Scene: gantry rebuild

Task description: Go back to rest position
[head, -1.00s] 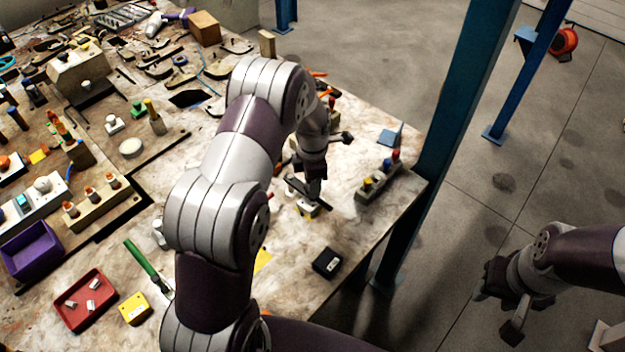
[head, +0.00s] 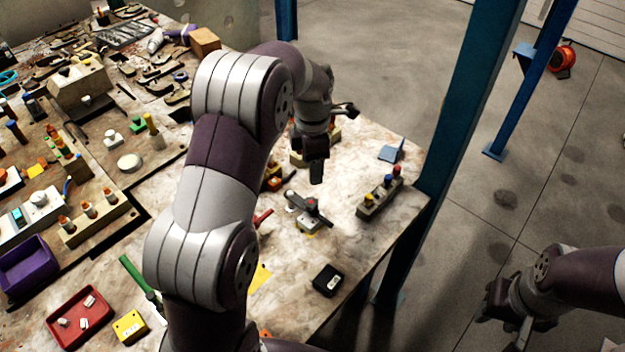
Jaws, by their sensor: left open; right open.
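My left gripper (head: 333,142) is open and empty at the end of my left arm, which crosses the middle of the head view. It hangs above the right part of the workbench (head: 345,225).
A button block (head: 379,198) and a black box (head: 327,280) sit near the bench's right edge. A blue post (head: 458,110) stands close beside that edge. A red tray (head: 80,318) and purple bin (head: 28,262) are at left.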

